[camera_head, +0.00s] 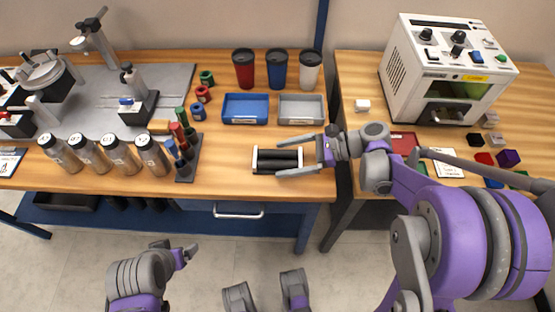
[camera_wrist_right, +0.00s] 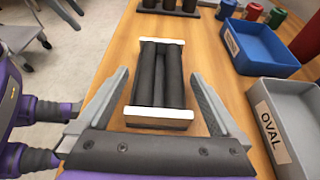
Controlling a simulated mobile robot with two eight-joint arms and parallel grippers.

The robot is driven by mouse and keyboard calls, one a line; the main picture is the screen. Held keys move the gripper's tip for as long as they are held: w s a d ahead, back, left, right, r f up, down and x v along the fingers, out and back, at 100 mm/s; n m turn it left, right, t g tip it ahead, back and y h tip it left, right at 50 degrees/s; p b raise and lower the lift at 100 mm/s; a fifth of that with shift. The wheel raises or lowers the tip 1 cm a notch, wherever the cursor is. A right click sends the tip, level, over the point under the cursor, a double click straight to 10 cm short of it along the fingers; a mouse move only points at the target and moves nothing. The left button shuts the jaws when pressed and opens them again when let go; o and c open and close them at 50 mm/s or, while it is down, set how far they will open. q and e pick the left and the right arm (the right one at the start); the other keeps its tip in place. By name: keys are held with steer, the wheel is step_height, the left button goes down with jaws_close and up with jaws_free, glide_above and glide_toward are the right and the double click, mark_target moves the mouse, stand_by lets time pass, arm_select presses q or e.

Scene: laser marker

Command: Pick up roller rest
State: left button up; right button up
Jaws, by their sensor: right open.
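The roller rest (camera_head: 270,160) has dark rollers between two pale end blocks. It lies on the wooden table near the front edge, left of my right gripper. In the right wrist view the roller rest (camera_wrist_right: 159,80) lies lengthwise ahead, its near end block between the two fingers. My right gripper (camera_head: 297,155) is open, with one finger on each side of the roller rest's near end. Whether the fingers touch it cannot be told. My left gripper (camera_head: 190,252) is low in front of the table, away from the roller rest; its jaw state is unclear.
A blue tray (camera_head: 246,118) and a grey tray (camera_head: 299,120), labelled OVAL in the wrist view, stand behind the roller rest. Three tumblers (camera_head: 278,70) stand farther back. Several steel bottles (camera_head: 120,155) and a rack (camera_head: 186,168) are to the left. A laser machine (camera_head: 405,75) is at right.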

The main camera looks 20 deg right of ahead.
steer(key=shift+w+a+f, duration=0.15)
steer(key=shift+a+f, duration=0.05)
steer(key=shift+a, duration=0.3)
jaws_close()
